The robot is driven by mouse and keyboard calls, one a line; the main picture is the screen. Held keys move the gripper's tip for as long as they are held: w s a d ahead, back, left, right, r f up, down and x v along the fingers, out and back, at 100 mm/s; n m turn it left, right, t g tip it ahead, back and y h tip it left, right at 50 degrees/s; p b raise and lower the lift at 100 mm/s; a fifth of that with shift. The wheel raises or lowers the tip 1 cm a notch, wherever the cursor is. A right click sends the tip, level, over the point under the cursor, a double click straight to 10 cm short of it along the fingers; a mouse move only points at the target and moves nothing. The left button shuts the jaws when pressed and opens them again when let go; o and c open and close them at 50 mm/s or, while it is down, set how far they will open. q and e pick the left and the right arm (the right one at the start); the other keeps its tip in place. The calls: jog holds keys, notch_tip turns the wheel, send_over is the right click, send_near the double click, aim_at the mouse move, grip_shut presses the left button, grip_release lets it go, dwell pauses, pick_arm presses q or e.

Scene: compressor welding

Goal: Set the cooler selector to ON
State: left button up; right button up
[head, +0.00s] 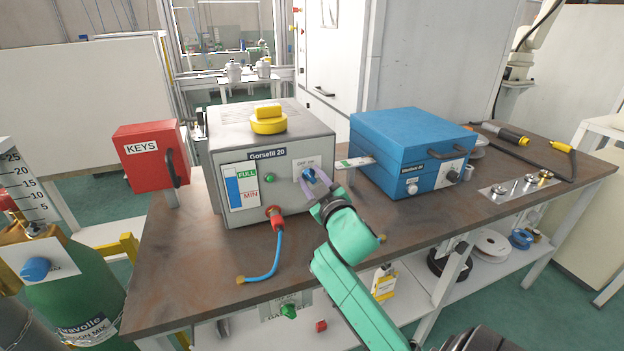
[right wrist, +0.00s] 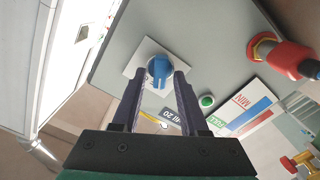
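The cooler (head: 270,165) is a grey box labelled Gorsefil 20, standing on the workbench. Its selector (right wrist: 158,71) is a blue round knob on a white plate, facing the right wrist camera. In the head view the selector (head: 309,174) sits under a small OFF/ON label and is partly covered by my right gripper. My right gripper (head: 318,190) is at the front panel. In the right wrist view its two dark fingers (right wrist: 162,80) are apart, with the tips at either side of the knob's near part. Contact cannot be told. My left gripper is not in view.
A blue box (head: 410,150) stands on the bench (head: 180,290) to the right. A red KEYS box (head: 150,157) is at the left. A yellow cap (head: 268,122) sits on the cooler.

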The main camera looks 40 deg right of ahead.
grip_shut()
jog(key=shift+m, duration=0.4)
jog(key=m+p, duration=0.4)
jog(key=m, duration=0.1)
jog(key=shift+d+r, duration=0.15)
jog(key=shift+r, duration=0.05)
jog(key=m+p, duration=0.3)
jog(key=m, duration=0.1)
jog(key=shift+s+d, duration=0.1)
jog(key=shift+f+m+p, duration=0.2)
jog(key=shift+m+p, duration=0.5)
jog(key=shift+m, duration=0.3)
jog(key=shift+o, duration=1.5)
grip_release()
